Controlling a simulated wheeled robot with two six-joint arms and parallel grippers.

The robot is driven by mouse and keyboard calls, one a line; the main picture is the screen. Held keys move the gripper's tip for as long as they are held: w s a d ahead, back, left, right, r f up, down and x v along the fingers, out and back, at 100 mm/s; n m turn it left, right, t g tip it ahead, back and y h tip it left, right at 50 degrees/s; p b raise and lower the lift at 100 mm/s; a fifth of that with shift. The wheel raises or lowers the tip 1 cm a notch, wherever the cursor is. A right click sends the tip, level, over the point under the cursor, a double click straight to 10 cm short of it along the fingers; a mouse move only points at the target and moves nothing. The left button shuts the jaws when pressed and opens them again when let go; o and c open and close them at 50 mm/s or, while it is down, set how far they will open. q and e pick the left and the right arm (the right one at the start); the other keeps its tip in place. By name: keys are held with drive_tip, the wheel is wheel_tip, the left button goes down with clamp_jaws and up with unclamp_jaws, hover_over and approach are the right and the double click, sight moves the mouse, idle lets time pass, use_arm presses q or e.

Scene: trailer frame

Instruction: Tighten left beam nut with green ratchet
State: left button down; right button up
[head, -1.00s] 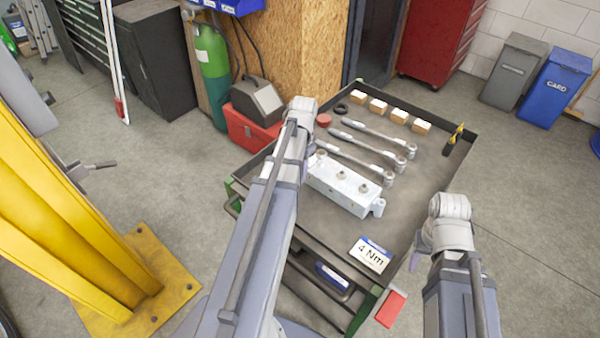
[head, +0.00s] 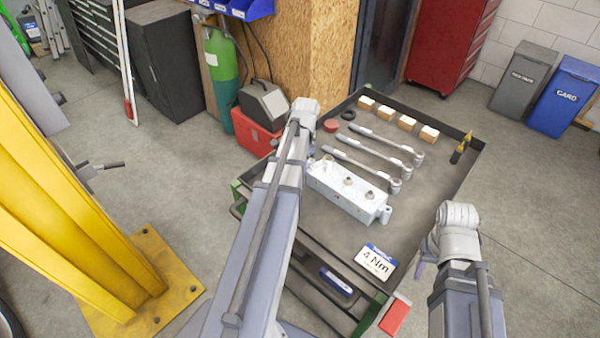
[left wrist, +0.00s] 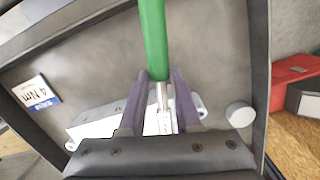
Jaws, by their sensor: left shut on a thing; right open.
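The green ratchet (left wrist: 153,45) shows in the left wrist view, with a green handle and a silver shaft between the fingers. My left gripper (left wrist: 160,98) is shut on it above the cart; in the head view my left arm hides the gripper and ratchet. A pale metal block (head: 345,190) with several round fittings on top lies on the cart. It shows partly behind the fingers in the left wrist view (left wrist: 95,122). I cannot tell which fitting, if any, is the left beam nut. My right gripper (head: 424,262) is open, beside the cart's right edge; its fingers are partly hidden.
The cart (head: 420,205) has a raised rim and holds silver wrenches (head: 385,145), small boxes (head: 407,123) and a 4 Nm sign (head: 376,262). A yellow post (head: 75,215) stands at left. A red toolbox (head: 256,135) sits behind the cart.

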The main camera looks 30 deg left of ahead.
use_arm(q)
drive_tip(key=shift+w+a+m, duration=0.25)
drive_tip(key=shift+a+m, duration=0.2)
drive_tip(key=shift+w+a+m, duration=0.2)
drive_tip(key=shift+a+m, duration=0.25)
drive_tip(key=shift+w+a+m, duration=0.6)
drive_tip(key=shift+a+m, duration=0.2)
drive_tip(key=shift+m, duration=0.1)
drive_tip(key=shift+s+d+n, duration=0.45)
drive_tip(key=shift+d+n, duration=0.2)
drive_tip(key=shift+n, duration=0.05)
drive_tip(key=shift+s+d+n, duration=0.45)
drive_tip(key=shift+d+n, duration=0.2)
drive_tip(key=shift+n, duration=0.05)
drive_tip(key=d+n, duration=0.9)
drive_tip(key=shift+d+n+h, duration=0.3)
drive_tip(key=shift+d+h, duration=0.1)
